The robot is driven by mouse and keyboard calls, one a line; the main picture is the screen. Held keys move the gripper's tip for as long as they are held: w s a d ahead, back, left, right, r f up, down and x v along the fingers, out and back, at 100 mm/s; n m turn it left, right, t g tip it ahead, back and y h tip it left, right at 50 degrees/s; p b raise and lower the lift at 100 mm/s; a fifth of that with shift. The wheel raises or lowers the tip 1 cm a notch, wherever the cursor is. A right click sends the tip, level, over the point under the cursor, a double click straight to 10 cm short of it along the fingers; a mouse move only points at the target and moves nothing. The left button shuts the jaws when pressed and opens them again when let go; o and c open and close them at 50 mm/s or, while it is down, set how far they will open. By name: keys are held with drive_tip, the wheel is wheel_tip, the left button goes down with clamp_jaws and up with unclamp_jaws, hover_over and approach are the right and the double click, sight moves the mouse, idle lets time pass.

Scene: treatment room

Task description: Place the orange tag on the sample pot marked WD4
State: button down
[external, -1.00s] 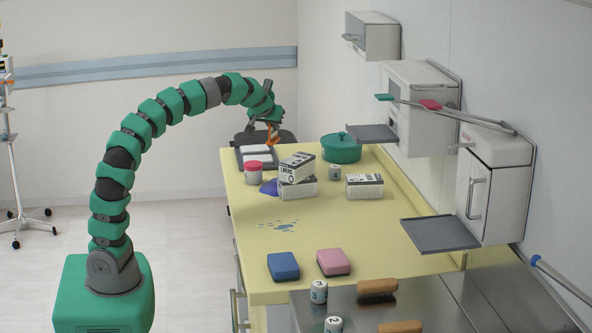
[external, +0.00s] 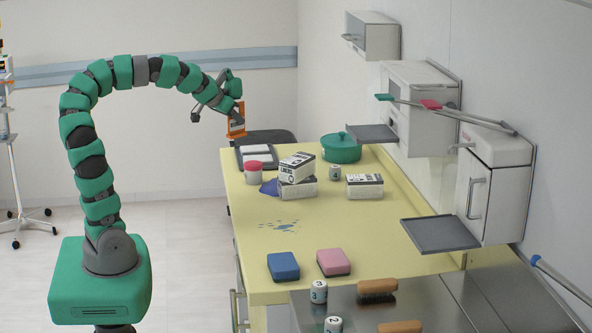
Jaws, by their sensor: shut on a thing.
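My gripper (external: 233,106) is shut on the orange tag (external: 237,124). The tag hangs in the air near the far left corner of the yellow worktop. A white pot with a red lid (external: 254,173) stands upright near the worktop's left edge, lower in the picture and apart from the tag. No WD4 marking can be read on it. A small white numbered container (external: 335,172) stands by the green pot. Similar containers marked 3 (external: 319,291) and 2 (external: 333,325) stand at the front.
A dark tray with white pieces (external: 243,158) lies behind the red-lidded pot. Stacked boxes (external: 297,168) and a blue cloth (external: 269,187) are beside it. A green lidded pot (external: 341,148) stands at the back. A blue spill (external: 280,226) marks the otherwise clear middle of the worktop (external: 355,225).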

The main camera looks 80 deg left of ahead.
drive_tip(key=s+d+f+m+p, duration=0.1)
drive_tip(key=s+d+f+p, duration=0.25)
drive_tip(key=s+d, duration=0.55)
hover_over(253, 163)
drive_tip(key=shift+m+h, duration=0.3)
drive_tip(key=shift+h, duration=0.1)
drive_tip(key=shift+d+f, duration=0.2)
drive_tip(key=shift+f, duration=2.4)
drive_tip(key=shift+f+t, duration=0.15)
drive_tip(key=shift+t, duration=0.15)
drive_tip(key=c, duration=1.6)
unclamp_jaws()
drive_tip(key=shift+o, duration=0.2)
